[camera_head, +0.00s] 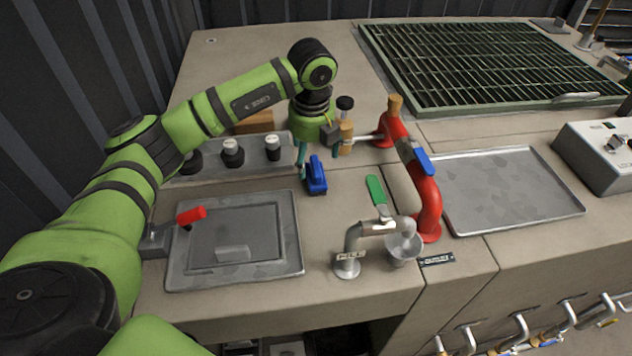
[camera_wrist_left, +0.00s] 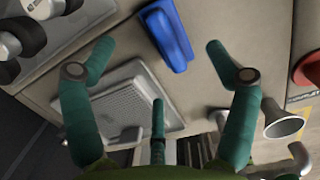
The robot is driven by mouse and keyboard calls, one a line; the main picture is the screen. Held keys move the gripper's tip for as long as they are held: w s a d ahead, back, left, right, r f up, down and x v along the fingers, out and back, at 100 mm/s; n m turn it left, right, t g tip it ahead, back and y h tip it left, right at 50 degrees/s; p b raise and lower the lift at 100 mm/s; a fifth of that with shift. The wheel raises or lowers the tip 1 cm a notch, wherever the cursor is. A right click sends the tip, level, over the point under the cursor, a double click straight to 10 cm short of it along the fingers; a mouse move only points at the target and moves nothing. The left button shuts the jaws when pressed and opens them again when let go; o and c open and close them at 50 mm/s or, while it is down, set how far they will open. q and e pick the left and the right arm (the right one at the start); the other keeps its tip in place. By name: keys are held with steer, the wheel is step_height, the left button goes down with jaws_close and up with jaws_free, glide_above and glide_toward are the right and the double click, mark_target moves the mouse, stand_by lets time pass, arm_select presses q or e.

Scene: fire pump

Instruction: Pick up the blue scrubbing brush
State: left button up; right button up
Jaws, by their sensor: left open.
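The blue scrubbing brush (camera_head: 316,176) lies on the beige counter, right of the grey square plate. My left gripper (camera_head: 318,156) is open and empty, just behind the brush in the head view, with its fingers pointing down. In the left wrist view the brush (camera_wrist_left: 168,36) shows near the top, between the open teal fingers of the gripper (camera_wrist_left: 159,47), apart from both. How high the fingers stand above the counter is hard to tell. My right gripper is not in view.
A grey panel (camera_head: 285,240) with a red-handled lever (camera_head: 191,215) lies to the left. Black knobs (camera_head: 232,152) stand behind it.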

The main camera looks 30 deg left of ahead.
mark_target(312, 165)
arm_select(q)
steer(key=shift+w+f+p, duration=0.1)
steer(key=shift+f+p, duration=0.3)
steer(key=shift+f, duration=0.45)
steer(key=f, duration=0.3)
steer(key=shift+w+a+f+p, duration=0.1)
steer(key=shift+w+f+p, duration=0.2)
steer(key=shift+p, duration=0.1)
steer(key=shift+f, duration=0.25)
steer(key=c, duration=1.4)
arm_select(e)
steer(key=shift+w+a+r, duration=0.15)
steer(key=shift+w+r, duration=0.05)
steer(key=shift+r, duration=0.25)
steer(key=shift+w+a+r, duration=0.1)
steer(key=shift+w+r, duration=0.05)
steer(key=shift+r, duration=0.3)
arm_select(q)
steer(key=shift+r, duration=0.1)
